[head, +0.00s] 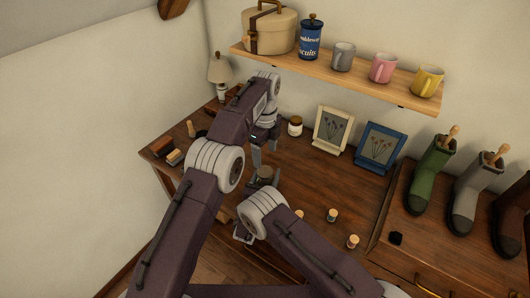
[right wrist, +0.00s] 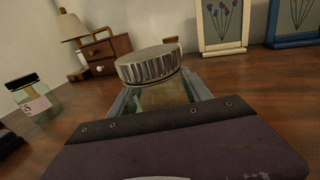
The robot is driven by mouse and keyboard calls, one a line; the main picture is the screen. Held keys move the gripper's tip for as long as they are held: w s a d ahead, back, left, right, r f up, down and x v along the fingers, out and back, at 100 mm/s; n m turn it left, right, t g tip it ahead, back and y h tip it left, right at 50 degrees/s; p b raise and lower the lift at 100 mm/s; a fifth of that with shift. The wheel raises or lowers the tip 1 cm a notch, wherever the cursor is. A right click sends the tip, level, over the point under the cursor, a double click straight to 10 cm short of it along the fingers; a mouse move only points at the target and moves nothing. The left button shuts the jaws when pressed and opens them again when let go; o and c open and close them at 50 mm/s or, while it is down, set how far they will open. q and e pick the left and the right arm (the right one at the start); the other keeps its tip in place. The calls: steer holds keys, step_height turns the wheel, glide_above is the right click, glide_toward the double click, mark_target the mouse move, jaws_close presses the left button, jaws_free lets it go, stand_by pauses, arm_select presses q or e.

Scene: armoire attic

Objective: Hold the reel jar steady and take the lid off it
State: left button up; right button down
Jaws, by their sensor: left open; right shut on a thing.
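The reel jar (right wrist: 165,97) is a glass jar with a ribbed metal lid (right wrist: 147,66), which sits on its top. In the right wrist view it stands between the fingers of my right gripper (right wrist: 160,92), which is shut on its body. The jar's lower part is hidden behind the gripper. In the head view the lid (head: 265,171) shows just above my right gripper (head: 264,184), partly blocked by my arms. My left gripper (head: 264,152) is open, pointing down just above the lid, apart from it as far as I can tell.
A small jar (head: 295,126) and two flower pictures (head: 332,130) (head: 380,148) stand at the back of the desk. A lamp (head: 220,72) stands at the back left. The shelf (head: 340,75) with mugs overhangs the back.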

mark_target(265, 171)
arm_select(q)
steer(key=m, duration=0.4)
step_height(265, 171, down, 8)
steer(key=c, duration=1.5)
steer(key=shift+o, duration=0.2)
steer(key=n, duration=1.4)
steer(key=shift+n, duration=0.4)
steer(key=n, duration=0.9)
steer(key=shift+r+n, duration=0.1)
steer(key=shift+n, duration=0.3)
steer(key=n, duration=1.2)
steer(key=shift+n, duration=0.3)
steer(key=n, duration=0.5)
steer(key=shift+n, duration=0.3)
